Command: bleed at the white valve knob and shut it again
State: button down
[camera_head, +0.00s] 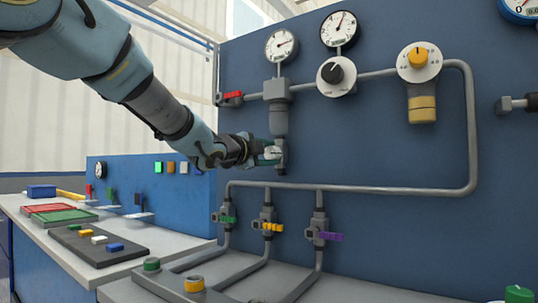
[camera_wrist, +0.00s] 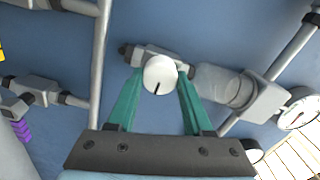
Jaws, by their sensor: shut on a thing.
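The white valve knob (camera_wrist: 158,72) is round, with a dark line on its face pointing toward the bottom of the wrist view. It sits on a grey fitting below the filter bowl (camera_wrist: 218,84). My gripper (camera_wrist: 160,80) has its green fingers on either side of the knob, shut on it. In the head view my gripper (camera_head: 268,155) meets the small white knob (camera_head: 273,152) at the bottom of the grey filter unit (camera_head: 278,92), and the fingers partly hide the knob.
Two gauges (camera_head: 281,45), (camera_head: 338,28) and a black-knobbed dial (camera_head: 336,75) are above on the blue panel. A red lever (camera_head: 229,97) is at upper left. A grey pipe (camera_head: 350,189) runs below, over green (camera_head: 228,219), yellow (camera_head: 272,227) and purple (camera_head: 330,237) valve levers.

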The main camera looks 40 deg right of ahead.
jog(key=shift+c, duration=1.5)
grip_release()
jog(key=shift+a, duration=0.1)
jog(key=v, duration=1)
jog(key=shift+a, duration=0.3)
jog(key=shift+s, duration=0.1)
jog(key=shift+f, duration=0.1)
